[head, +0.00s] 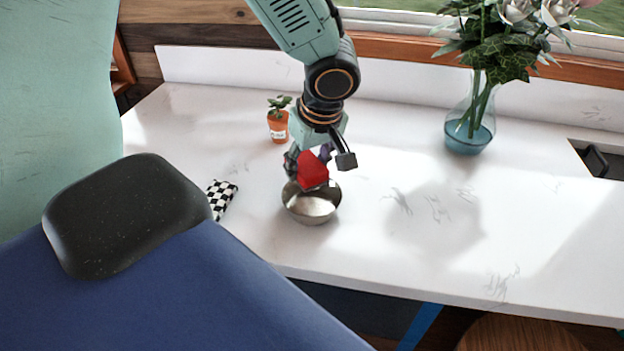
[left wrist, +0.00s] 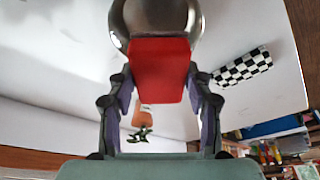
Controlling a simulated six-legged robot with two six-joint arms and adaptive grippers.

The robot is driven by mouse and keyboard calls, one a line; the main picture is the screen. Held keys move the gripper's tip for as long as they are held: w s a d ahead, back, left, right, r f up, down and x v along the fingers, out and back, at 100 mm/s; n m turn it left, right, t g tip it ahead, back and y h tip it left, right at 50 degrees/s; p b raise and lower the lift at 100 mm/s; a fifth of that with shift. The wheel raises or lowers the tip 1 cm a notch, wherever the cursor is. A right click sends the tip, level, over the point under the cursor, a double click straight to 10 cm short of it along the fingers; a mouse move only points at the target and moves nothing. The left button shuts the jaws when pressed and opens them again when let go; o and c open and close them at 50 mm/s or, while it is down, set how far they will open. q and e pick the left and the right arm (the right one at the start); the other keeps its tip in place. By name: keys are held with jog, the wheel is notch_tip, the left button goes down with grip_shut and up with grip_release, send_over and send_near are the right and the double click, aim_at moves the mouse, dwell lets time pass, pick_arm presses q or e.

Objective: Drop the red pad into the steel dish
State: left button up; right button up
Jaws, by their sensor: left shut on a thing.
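The red pad (head: 312,169) is held between the fingers of my left gripper (head: 308,166), just above the steel dish (head: 311,206). In the left wrist view the red pad (left wrist: 160,70) sits between the two fingertips of my left gripper (left wrist: 160,82), which are shut on it. The rim of the steel dish (left wrist: 120,20) shows just beyond it. In the head view the pad's lower edge overlaps the dish's back rim; I cannot tell whether they touch. The dish stands upright on the white counter and its visible inside is empty. My right gripper is not in view.
A small potted plant (head: 278,125) stands behind the dish. A black-and-white checkered item (head: 222,198) lies to its left. A glass vase (head: 470,125) with flowers stands at the back right, near a sink opening (head: 600,160). The counter (head: 400,250) right of the dish is clear.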

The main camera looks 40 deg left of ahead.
pick_arm(q)
jog(key=shift+d+r, duration=0.15)
jog(key=o, duration=0.7)
jog(key=shift+s, duration=0.1)
jog(key=o, duration=0.3)
jog(key=shift+a+f, duration=0.2)
jog(key=shift+a, duration=0.4)
jog(key=shift+o, duration=0.6)
jog(key=shift+a, duration=0.15)
jog(key=shift+o, duration=0.4)
jog(key=shift+d+r, duration=0.2)
jog(key=shift+d, duration=0.45)
jog(key=shift+a+r, duration=0.1)
jog(key=shift+r, duration=0.5)
jog(key=w+d+v, duration=0.1)
jog(key=v, duration=0.9)
jog(key=x, duration=0.8)
jog(key=s+a+x, duration=0.1)
jog(key=x, duration=0.3)
jog(key=shift+s, duration=0.1)
notch_tip(320, 180, up, 3)
jog(key=shift+r+p, duration=0.1)
jog(key=shift+p, duration=0.7)
jog(key=shift+d+r+p, duration=0.15)
jog(key=shift+r+p, duration=0.15)
jog(key=shift+r, duration=0.4)
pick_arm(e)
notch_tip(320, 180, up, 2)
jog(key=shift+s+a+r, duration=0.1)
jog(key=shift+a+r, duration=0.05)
